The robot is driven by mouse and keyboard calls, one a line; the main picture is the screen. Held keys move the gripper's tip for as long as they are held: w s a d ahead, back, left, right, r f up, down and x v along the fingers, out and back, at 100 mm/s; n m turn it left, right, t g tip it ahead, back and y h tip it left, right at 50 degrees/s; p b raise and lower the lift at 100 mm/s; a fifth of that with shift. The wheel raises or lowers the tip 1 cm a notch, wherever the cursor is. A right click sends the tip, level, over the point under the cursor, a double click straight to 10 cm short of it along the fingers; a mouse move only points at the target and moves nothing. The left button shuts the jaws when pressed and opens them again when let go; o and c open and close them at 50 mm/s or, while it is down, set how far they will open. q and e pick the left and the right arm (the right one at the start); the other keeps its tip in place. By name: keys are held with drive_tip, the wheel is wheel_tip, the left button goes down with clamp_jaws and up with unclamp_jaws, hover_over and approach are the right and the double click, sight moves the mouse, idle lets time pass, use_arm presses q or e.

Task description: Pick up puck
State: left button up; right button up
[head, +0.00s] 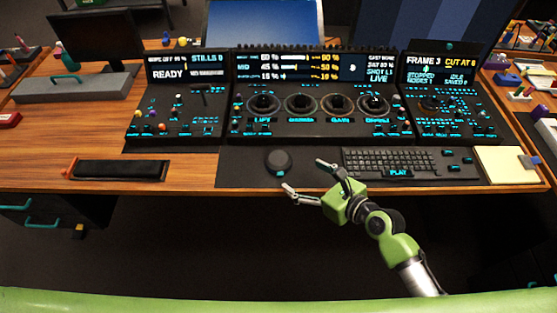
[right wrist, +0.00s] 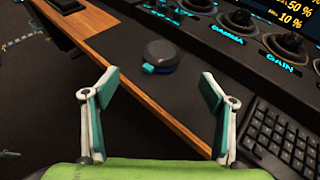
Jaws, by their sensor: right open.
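The puck (head: 279,161) is a dark round disc lying on the black desk mat (head: 240,170), near the desk's front edge and left of the keyboard. In the right wrist view the puck (right wrist: 161,55) lies beyond the fingertips, roughly centred between them, with a small teal piece at its near side. My right gripper (head: 303,174) is open and empty, to the right of the puck and apart from it. Its two spread fingers show in the right wrist view (right wrist: 158,85). My left gripper is not in view.
A keyboard (head: 402,162) lies right of my right gripper. The console panel (head: 320,105) with several trackballs stands behind the puck. A black wrist pad (head: 120,169) lies at left and a paper pad (head: 505,166) at right. The mat around the puck is clear.

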sight(283, 162)
drive_tip(key=x, duration=0.8)
drive_tip(key=shift+w+a+b, duration=0.2)
drive_tip(key=shift+w+b, duration=0.1)
drive_tip(key=shift+b, duration=0.1)
drive_tip(key=shift+b+x, duration=0.5)
drive_tip(key=shift+x, duration=2.1)
drive_tip(key=shift+d, duration=0.2)
drive_tip(key=c, duration=1.1)
